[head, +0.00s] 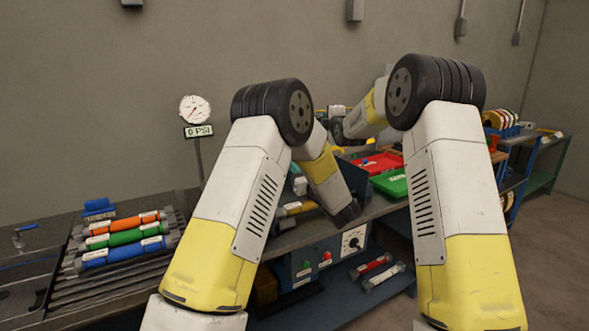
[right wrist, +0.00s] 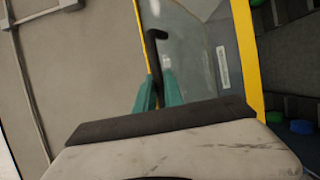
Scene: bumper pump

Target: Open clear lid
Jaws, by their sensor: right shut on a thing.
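The clear lid (right wrist: 194,42) fills the upper middle of the right wrist view, a see-through panel in a yellow frame, standing tilted. A black bent handle (right wrist: 153,50) shows in front of it. My right gripper (right wrist: 158,88) has its teal fingers shut on the handle's lower part. In the head view my right gripper (head: 338,118) is small and partly hidden, far back beside the wall; the lid is hard to make out there. My left arm ends in a dark hand (head: 347,214) low over the bench front; its fingers cannot be made out.
A rack with orange, green and blue cylinders (head: 125,238) stands at left. A pressure gauge (head: 195,110) reads 0 PSI. Red (head: 378,163) and green (head: 390,183) trays lie on the bench between my arms. A control panel (head: 325,256) is on the bench front. Floor at right is clear.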

